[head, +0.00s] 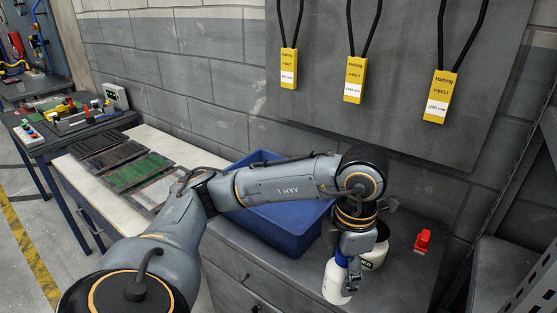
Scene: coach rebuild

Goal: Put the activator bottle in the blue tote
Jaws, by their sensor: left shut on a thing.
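My left gripper (352,250) points down at the right of the blue tote and is shut on a white bottle with a blue top (336,283), which looks like the activator bottle. The bottle is roughly upright; I cannot tell whether its base touches the grey cabinet top. The blue tote (290,238) stands on the cabinet behind my left forearm. The arm crosses in front of it and hides much of its opening, so I cannot see what is inside. My right gripper is not in view.
A dark can with a white label (374,259) stands just behind the bottle, close to the gripper. A red object (422,241) lies farther right on the grey cabinet top (408,283). V-belts (354,80) hang on the wall panel. A pale bench with dark panels (138,172) is at left.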

